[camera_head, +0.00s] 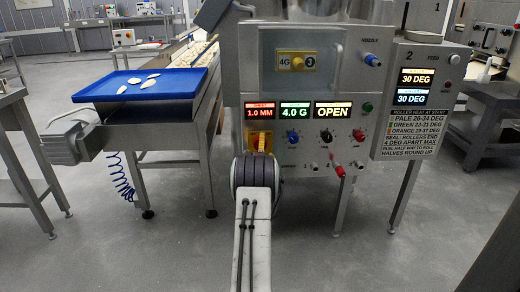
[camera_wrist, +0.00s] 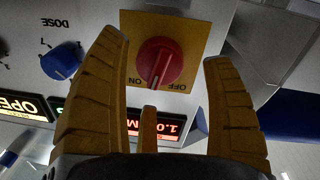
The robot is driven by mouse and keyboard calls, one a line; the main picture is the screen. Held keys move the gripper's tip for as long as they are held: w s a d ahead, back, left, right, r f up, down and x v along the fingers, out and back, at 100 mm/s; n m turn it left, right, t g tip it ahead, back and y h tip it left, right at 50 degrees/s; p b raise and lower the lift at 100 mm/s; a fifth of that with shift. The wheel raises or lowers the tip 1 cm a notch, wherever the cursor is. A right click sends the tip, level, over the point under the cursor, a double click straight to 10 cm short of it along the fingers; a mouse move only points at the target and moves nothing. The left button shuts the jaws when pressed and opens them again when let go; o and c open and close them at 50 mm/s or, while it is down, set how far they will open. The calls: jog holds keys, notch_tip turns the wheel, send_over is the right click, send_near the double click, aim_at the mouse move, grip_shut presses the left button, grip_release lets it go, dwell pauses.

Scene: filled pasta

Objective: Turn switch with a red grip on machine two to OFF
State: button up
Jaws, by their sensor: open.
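The switch with a red grip (camera_wrist: 160,62) sits on a yellow plate (camera_wrist: 195,32) in the wrist view, which shows the panel upside down. The white mark on its grip points down and slightly left, nearer the ON label than the OFF label. My gripper (camera_wrist: 165,52) is open, its amber fingers on either side of the red grip in the picture, with no clear contact. In the head view my gripper (camera_head: 262,142) covers the switch, and only part of the yellow plate (camera_head: 250,137) shows.
A blue DOSE knob (camera_wrist: 62,62) is beside the switch. The machine panel (camera_head: 300,175) has lit displays, several knobs and a red-handled valve (camera_head: 338,171). A side panel (camera_head: 415,100) marked 2 hangs at right. A conveyor with a blue tray (camera_head: 115,88) stands at left.

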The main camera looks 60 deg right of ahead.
jog(key=shift+x, duration=0.95)
jog(key=shift+c, duration=0.5)
jog(key=shift+r, duration=0.1)
jog(key=c, duration=1.1)
